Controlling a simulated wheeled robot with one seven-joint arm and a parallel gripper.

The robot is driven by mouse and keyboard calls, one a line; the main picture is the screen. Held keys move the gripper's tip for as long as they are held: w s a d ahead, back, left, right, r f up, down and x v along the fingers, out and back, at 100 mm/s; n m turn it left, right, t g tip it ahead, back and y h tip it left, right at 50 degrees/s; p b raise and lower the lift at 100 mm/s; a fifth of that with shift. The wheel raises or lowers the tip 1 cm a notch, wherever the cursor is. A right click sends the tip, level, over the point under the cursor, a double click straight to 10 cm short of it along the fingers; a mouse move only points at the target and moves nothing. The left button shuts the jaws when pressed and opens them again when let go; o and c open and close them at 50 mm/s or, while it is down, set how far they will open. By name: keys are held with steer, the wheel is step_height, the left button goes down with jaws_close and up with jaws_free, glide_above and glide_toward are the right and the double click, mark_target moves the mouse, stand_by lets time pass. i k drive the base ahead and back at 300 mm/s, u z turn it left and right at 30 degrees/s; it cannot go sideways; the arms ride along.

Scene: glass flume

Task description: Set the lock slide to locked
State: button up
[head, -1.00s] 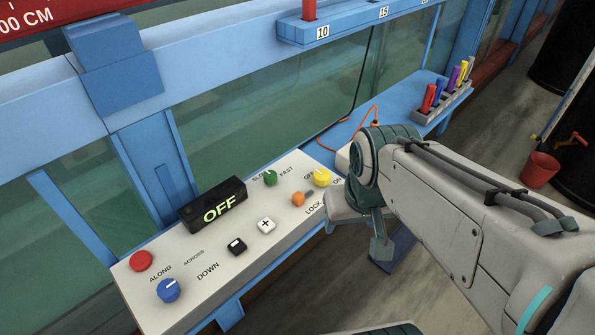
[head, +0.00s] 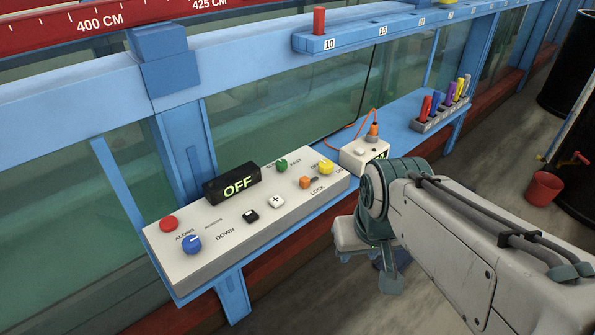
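The lock slide is a small orange block (head: 305,182) on the white control panel (head: 190,262), just above the LOCK label. A short dark slot shows to its right, so the block sits at the slot's left end. My gripper (head: 350,236) is at the end of my arm, to the right of and below the panel in the head view, apart from the slide. Its fingers are mostly hidden by the wrist, so I cannot tell their opening.
The panel also has a red button (head: 168,223), blue knob (head: 191,244), black button (head: 250,215), white plus button (head: 276,201), green knob (head: 281,165), yellow knob (head: 326,167) and an OFF display (head: 232,185). A white box (head: 355,155) with an orange cable stands beyond. The glass flume rises behind.

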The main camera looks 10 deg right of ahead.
mark_target(304, 181)
steer(key=u, duration=0.7)
steer(key=i, duration=0.6)
steer(key=z, duration=1.3)
